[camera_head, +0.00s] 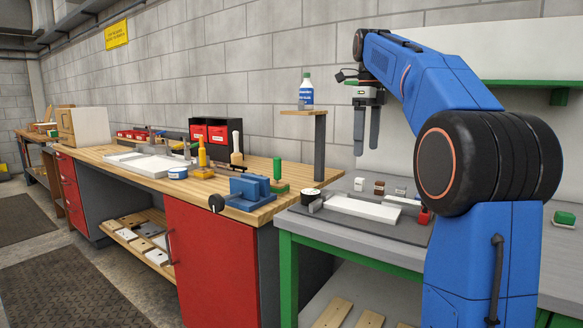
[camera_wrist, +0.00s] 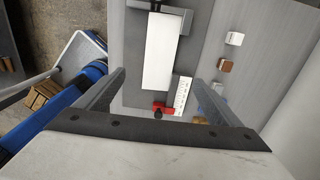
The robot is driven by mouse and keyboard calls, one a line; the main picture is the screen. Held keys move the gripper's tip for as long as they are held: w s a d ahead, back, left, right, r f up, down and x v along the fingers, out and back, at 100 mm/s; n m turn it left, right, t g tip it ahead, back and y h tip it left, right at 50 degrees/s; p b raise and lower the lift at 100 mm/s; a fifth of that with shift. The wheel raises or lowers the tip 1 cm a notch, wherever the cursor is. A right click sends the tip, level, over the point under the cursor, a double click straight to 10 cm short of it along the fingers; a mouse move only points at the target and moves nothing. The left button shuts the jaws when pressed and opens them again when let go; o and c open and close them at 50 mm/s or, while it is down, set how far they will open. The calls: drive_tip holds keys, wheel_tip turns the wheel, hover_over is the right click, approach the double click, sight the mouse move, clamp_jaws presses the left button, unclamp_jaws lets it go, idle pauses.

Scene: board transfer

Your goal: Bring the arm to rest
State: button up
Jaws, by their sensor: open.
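My gripper (camera_head: 367,127) hangs from my raised blue arm with its fingers pointing down, above the grey table (camera_head: 290,222) at the right. It is open, with nothing between its fingers. In the wrist view the two fingers (camera_wrist: 158,95) stand wide apart. A white board (camera_head: 362,208) lies on a dark grey mat (camera_head: 405,232) on that table, below the gripper and apart from it. The board also shows in the wrist view (camera_wrist: 163,50). My arm covers part of the table in the head view.
Small blocks (camera_head: 379,187) stand behind the board. A red part (camera_head: 424,216) is at its right end. The wooden workbench (camera_head: 228,212) to the left bears a blue vise (camera_head: 252,190), a white tray (camera_head: 150,163) and red bins (camera_head: 215,133). A bottle (camera_head: 306,92) stands on a raised shelf.

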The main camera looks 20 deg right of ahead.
drive_tip(key=s+a+f+n+t, duration=0.1)
drive_tip(key=s+a+f+n, duration=0.4)
drive_tip(key=s+f+n, duration=0.25)
drive_tip(key=s+a+f+n+t, duration=0.1)
drive_tip(key=s+a+f+n, duration=0.5)
drive_tip(key=s+n, duration=0.15)
drive_tip(key=s+a+f+n+t, duration=0.1)
drive_tip(key=s+a+f+n, duration=0.1)
drive_tip(key=s+f+n, duration=0.4)
drive_tip(key=s+a+f+n+t, duration=0.1)
drive_tip(key=s+f+n, duration=0.6)
drive_tip(key=f, duration=0.9)
drive_tip(key=s+a, duration=0.1)
drive_tip(key=s, duration=0.2)
drive_tip(key=shift+s+a+f+t, duration=0.2)
drive_tip(key=shift+a+t, duration=0.1)
drive_tip(key=shift+t, duration=0.1)
